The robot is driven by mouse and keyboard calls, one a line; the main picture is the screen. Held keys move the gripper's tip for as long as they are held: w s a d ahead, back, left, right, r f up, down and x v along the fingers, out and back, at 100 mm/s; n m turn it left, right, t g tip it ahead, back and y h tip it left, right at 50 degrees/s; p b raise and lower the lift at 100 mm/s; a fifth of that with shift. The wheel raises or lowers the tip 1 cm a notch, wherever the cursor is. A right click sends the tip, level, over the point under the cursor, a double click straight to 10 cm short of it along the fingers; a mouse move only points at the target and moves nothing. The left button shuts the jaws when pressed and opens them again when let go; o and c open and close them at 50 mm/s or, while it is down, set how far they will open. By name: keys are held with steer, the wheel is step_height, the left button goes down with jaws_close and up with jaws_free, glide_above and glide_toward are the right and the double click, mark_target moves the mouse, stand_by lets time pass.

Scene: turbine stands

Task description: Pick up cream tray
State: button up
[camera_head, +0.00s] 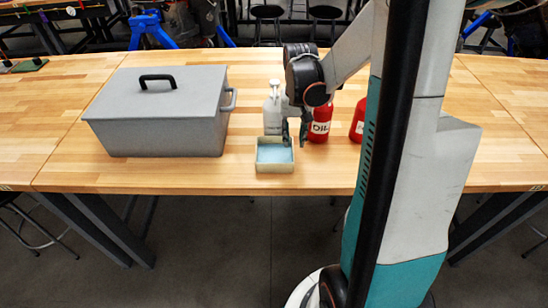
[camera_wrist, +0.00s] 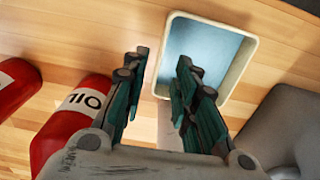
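The cream tray (camera_head: 275,168) is a small square open tray with a pale blue inside, sitting on the wooden bench near its front edge. In the wrist view the tray (camera_wrist: 242,72) is at the top, right of centre. My gripper (camera_head: 294,134) is above the tray's back right part, fingers pointing down. In the wrist view my gripper (camera_wrist: 163,60) is open and empty, with the tray's near-left rim showing between the fingers. The right finger covers part of the tray's inside. I cannot tell the exact height of the fingertips over the rim.
A grey lidded toolbox (camera_head: 158,118) stands left of the tray. A grey-white bottle (camera_head: 272,112) is just behind the tray. A red oil bottle (camera_head: 320,122) and another red container (camera_head: 358,120) stand to the right. The wooden bench (camera_head: 240,178) is bare along its front edge.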

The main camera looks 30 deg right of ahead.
mark_target(275, 154)
steer(key=shift+f+b, duration=1.3)
steer(key=shift+f, duration=2.25)
steer(key=shift+s, duration=0.1)
jaws_close()
